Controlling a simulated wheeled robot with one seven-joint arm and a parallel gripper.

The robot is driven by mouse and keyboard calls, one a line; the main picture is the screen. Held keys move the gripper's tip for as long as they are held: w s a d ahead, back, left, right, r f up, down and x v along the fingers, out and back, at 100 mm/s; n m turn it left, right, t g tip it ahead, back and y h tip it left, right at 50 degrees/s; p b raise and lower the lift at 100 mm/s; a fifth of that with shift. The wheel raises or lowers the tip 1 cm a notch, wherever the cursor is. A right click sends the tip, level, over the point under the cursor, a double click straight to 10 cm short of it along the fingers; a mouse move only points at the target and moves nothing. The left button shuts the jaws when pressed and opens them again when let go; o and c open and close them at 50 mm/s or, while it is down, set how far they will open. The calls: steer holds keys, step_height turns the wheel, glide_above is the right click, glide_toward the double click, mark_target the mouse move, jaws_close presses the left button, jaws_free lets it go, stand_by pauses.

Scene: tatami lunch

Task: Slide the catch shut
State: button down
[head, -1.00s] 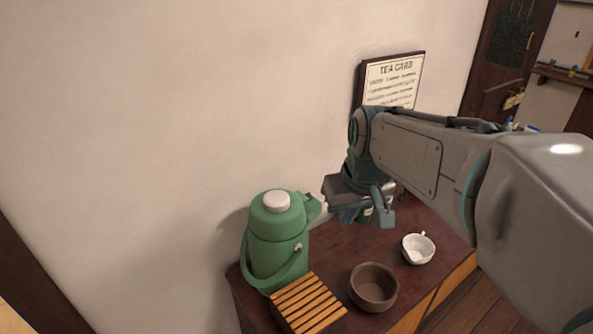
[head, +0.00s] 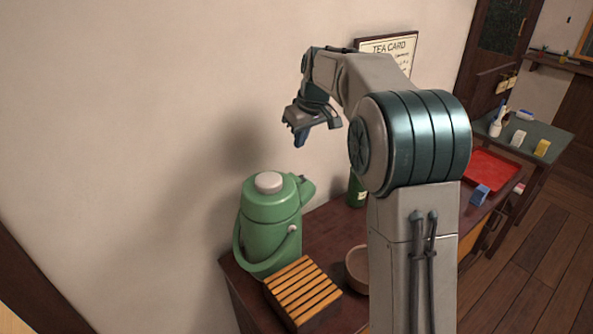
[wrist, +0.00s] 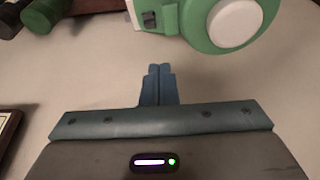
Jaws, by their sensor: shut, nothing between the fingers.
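A green pot (head: 270,225) with a white top button and a carry handle stands at the table's left end by the wall. Its top, with the round white button (wrist: 235,22), shows at the upper right of the wrist view. Beside the button is a pale plate with a small dark sliding piece (wrist: 149,19), which looks like the catch; I cannot tell its position for sure. My gripper (head: 300,140) is shut and empty, in the air above and right of the pot, not touching it. Its closed fingers (wrist: 157,70) point toward the pot's top.
A slatted wooden trivet (head: 303,289) lies in front of the pot, with a brown bowl (head: 357,268) right of it. A green bottle (head: 357,191) stands near the wall. A red tray (head: 492,168) and blue block (head: 480,195) are farther right. The wall is close behind.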

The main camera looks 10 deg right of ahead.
steer(key=shift+n, duration=0.4)
steer(key=shift+w+a+f, duration=0.15)
steer(key=shift+w+f, duration=0.15)
steer(key=shift+w, duration=0.3)
steer(key=shift+w+a+f, duration=0.2)
steer(key=shift+w+f, duration=0.15)
steer(key=shift+w, duration=0.3)
steer(key=shift+w+a+f, duration=0.15)
steer(key=shift+w+f, duration=0.15)
steer(key=shift+w, duration=0.3)
step_height(320, 180, down, 9)
steer(key=shift+f+p, duration=0.1)
steer(key=shift+p, duration=0.6)
steer(key=shift+s+d, duration=0.25)
steer(key=shift+s, duration=0.1)
steer(key=shift+f, duration=0.1)
